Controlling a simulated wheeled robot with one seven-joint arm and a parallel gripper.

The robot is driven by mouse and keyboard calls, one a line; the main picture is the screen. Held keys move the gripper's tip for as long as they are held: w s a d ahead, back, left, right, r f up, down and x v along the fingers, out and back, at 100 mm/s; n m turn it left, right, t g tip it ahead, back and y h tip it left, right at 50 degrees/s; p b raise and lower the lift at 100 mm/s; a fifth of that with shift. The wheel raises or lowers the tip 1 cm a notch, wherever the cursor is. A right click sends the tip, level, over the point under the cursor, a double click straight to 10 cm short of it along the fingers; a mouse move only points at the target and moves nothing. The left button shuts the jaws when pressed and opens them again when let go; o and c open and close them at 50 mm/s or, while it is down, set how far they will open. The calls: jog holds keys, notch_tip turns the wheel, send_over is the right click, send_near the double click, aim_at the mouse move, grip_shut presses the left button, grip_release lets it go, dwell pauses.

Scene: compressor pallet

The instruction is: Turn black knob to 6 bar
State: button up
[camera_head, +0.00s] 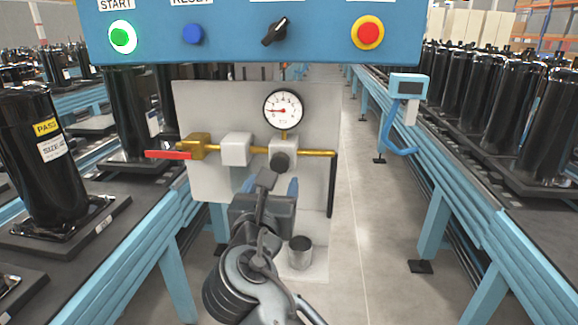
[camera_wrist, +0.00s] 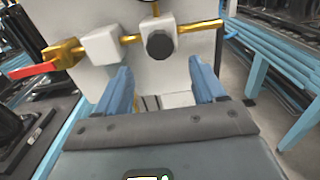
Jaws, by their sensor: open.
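The black knob (camera_head: 280,161) sits on the front of a white regulator block on a brass pipe, under a round gauge (camera_head: 283,109). The gauge's red needle points left; I cannot read its value for certain. In the wrist view the knob (camera_wrist: 159,45) shows a little beyond and above the gap between the fingers. My gripper (camera_head: 280,185) is open and empty, its two blue fingers apart, just below and in front of the knob in the head view. It also shows in the wrist view (camera_wrist: 160,80). The fingers do not appear to touch the knob.
A red lever (camera_head: 168,155) sticks out left of the brass valve. A grey panel (camera_head: 210,110) backs the pipes. A blue control box (camera_head: 230,50) hangs above. A metal cup (camera_head: 300,252) stands low at the panel's base. Conveyors with black compressors flank both sides.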

aim_at(279, 167)
jog(key=shift+w+d+p, duration=0.2)
jog(key=shift+w+p, duration=0.15)
jog(key=shift+w, duration=3.5)
jog(key=c, duration=1)
jog(key=shift+c, duration=0.2)
